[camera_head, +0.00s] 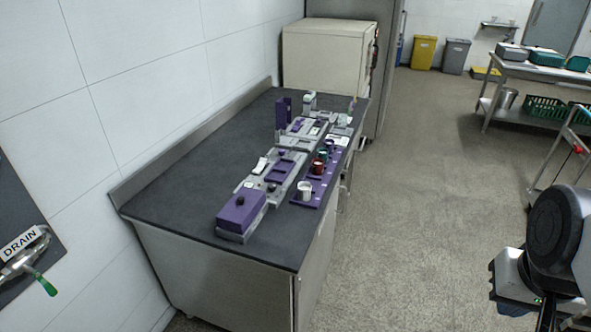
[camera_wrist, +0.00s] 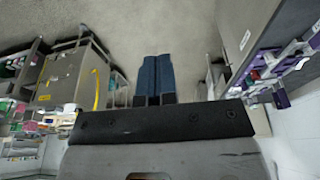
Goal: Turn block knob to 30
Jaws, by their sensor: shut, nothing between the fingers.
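A row of purple and grey bench units (camera_head: 282,170) stands on a dark worktop (camera_head: 172,172). The near purple block (camera_head: 238,212) has a small dark knob (camera_head: 240,201) on its top, and another dark knob (camera_head: 271,188) sits on the grey unit behind it. I cannot tell which is the block knob, and no scale or pointer can be read. In the wrist view, my gripper (camera_wrist: 156,60) shows two blue fingers side by side, shut and empty. The units (camera_wrist: 280,65) appear at that view's right edge, well apart from my gripper.
A purple rack (camera_head: 310,190) with a white cup (camera_head: 304,190) and coloured containers lies along the worktop's front edge. A cream box-shaped appliance (camera_head: 325,55) stands at the far end. The floor (camera_head: 430,200) between the worktop and my arm is clear.

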